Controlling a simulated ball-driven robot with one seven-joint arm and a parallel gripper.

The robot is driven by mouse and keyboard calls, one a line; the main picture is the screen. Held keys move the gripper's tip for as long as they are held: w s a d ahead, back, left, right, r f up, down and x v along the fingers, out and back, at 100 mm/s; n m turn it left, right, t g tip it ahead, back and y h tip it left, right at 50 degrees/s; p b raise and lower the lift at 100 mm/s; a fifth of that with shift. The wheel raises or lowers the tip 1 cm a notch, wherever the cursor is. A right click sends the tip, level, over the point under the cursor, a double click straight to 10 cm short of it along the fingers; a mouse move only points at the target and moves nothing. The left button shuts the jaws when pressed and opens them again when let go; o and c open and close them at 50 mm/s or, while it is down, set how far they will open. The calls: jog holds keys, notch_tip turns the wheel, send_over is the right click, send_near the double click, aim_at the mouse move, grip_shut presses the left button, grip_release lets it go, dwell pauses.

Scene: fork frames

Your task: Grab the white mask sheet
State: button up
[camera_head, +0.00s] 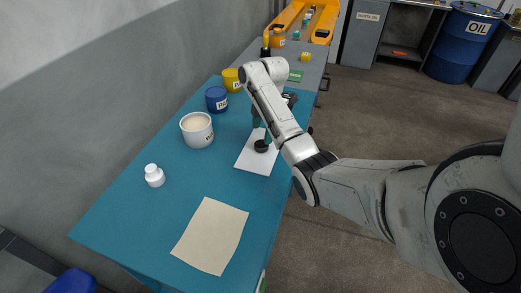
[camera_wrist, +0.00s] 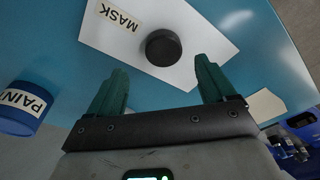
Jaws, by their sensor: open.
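The white mask sheet (camera_head: 252,158) lies flat on the blue table, with a round black puck (camera_head: 261,146) resting on it. In the wrist view the white sheet (camera_wrist: 205,40) carries a label reading MASK, and the black puck (camera_wrist: 163,47) sits near its middle. My gripper (camera_wrist: 158,85) is open and empty, its two green fingers spread apart, with the sheet and puck beyond the fingertips. In the head view my arm partly covers the sheet's right side and the gripper.
A beige sheet (camera_head: 210,236) lies nearer on the blue table (camera_head: 130,215). A white bottle (camera_head: 154,176), a white can (camera_head: 197,130), a blue paint can (camera_head: 216,99) and a yellow can (camera_head: 232,80) stand along the left side. The blue paint can also shows in the wrist view (camera_wrist: 22,108).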

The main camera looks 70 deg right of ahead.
aim_at(262, 144)
jog(key=f, duration=0.3)
jog(key=f+p, duration=0.1)
jog(key=f, duration=0.1)
jog(key=shift+a+f, duration=0.3)
jog(key=shift+a, duration=0.05)
jog(key=shift+c, duration=0.2)
jog(key=c, duration=1.1)
jog(key=shift+c, duration=0.3)
jog(key=shift+r, duration=0.2)
